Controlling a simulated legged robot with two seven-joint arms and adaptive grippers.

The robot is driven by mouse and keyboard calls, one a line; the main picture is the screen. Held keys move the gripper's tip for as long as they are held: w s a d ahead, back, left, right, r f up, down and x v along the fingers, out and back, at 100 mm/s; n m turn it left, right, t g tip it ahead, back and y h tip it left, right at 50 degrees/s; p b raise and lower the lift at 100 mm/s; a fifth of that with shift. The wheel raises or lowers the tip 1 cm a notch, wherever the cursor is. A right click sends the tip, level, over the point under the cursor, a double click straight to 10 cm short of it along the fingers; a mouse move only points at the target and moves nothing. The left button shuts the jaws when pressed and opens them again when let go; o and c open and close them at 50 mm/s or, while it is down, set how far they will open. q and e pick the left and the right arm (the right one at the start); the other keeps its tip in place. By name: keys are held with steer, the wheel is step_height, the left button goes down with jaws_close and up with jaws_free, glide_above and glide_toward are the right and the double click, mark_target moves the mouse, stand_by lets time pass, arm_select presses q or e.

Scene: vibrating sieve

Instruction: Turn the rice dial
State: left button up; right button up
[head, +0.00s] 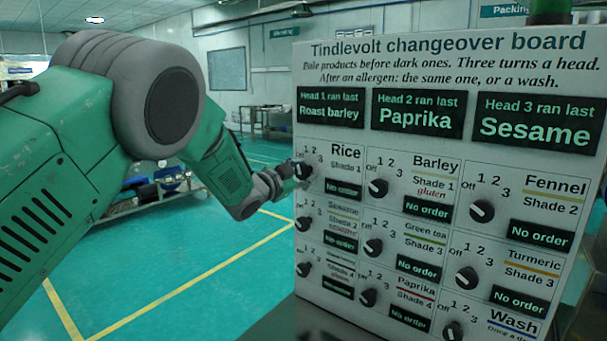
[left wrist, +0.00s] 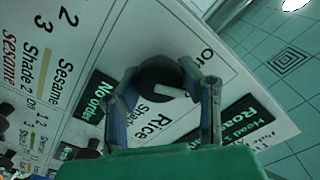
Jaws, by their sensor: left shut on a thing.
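The rice dial (head: 304,170) is a dark round knob at the top left of the board's dial grid, with a display reading "No order" below it. My left gripper (head: 286,174) comes in from the left and is at this dial. In the left wrist view the rice dial (left wrist: 155,74) sits between the two fingers of my left gripper (left wrist: 163,88), which is shut on it. A white pointer mark shows on the dial; the number it points to cannot be told. My right gripper is not in view.
The changeover board (head: 450,150) stands upright at the right. The barley dial (head: 378,187) is right of the rice dial and the sesame dial (head: 304,223) is below it. Head displays (head: 331,109) run above the dials. The green floor (head: 180,260) left of the board is open.

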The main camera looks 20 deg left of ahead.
arm_select(q)
steer(key=o, duration=1.2)
steer(key=shift+s+a, duration=0.1)
steer(key=shift+s, duration=0.2)
steer(key=v, duration=1.1)
steer(key=shift+s+f, duration=0.1)
steer(key=shift+s, duration=0.05)
steer(key=shift+f, duration=0.1)
